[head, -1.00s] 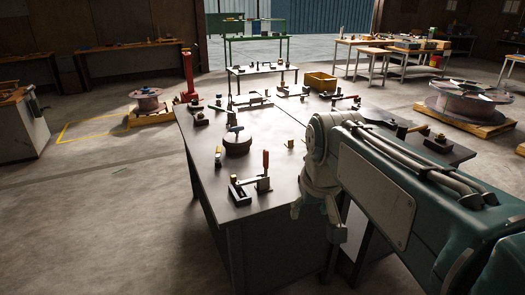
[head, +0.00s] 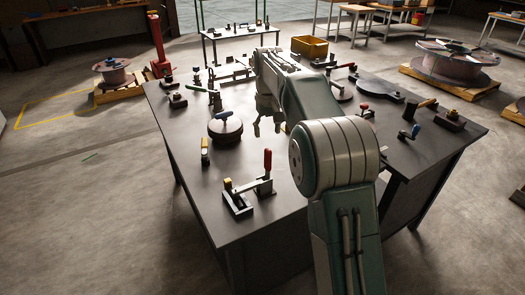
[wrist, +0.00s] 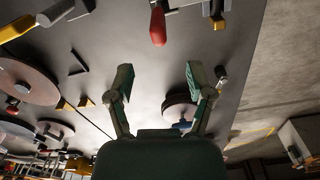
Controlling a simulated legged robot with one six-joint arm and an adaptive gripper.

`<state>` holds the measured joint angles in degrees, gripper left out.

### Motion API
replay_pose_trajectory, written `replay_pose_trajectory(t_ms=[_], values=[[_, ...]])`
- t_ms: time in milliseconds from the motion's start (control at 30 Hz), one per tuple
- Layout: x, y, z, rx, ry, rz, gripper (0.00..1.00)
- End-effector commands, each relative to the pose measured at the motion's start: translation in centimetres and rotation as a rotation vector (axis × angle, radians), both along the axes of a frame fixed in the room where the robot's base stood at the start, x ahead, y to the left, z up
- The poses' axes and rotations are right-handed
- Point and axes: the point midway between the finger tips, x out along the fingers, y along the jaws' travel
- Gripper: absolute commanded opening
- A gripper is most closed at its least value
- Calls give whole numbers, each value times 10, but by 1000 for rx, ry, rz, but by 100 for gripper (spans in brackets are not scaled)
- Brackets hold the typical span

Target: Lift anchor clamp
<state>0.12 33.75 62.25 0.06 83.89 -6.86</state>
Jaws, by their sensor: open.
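My gripper (head: 267,124) is open and empty above the middle of the workbench, pointing down. In the wrist view its two fingers (wrist: 160,72) are spread, with bare tabletop between them. A clamp with an upright red handle (head: 267,162) stands near the bench's front edge, in front of my gripper. Its handle also shows at the top of the wrist view (wrist: 158,26), beyond the fingertips. Several clamp-like tools are on the bench, and I cannot tell for certain which is the anchor clamp.
A dark round block with a blue handle (head: 225,130) stands left of my gripper. A yellow-handled tool (head: 205,151) is near it. The workbench (head: 210,230) has more fixtures at the back and right. A yellow bin (head: 309,46) and reels (head: 458,62) stand beyond.

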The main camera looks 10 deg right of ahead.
Motion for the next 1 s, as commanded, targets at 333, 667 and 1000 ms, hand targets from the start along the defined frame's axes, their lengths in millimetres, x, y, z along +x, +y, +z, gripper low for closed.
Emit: replay_pose_trajectory(t_ms=[333, 667, 1000], values=[[1, 1, -44, -1, 6, 0, 68], [1, 1, -98, -1, 4, 0, 68], [1, 1, -109, -1, 1, 0, 68]])
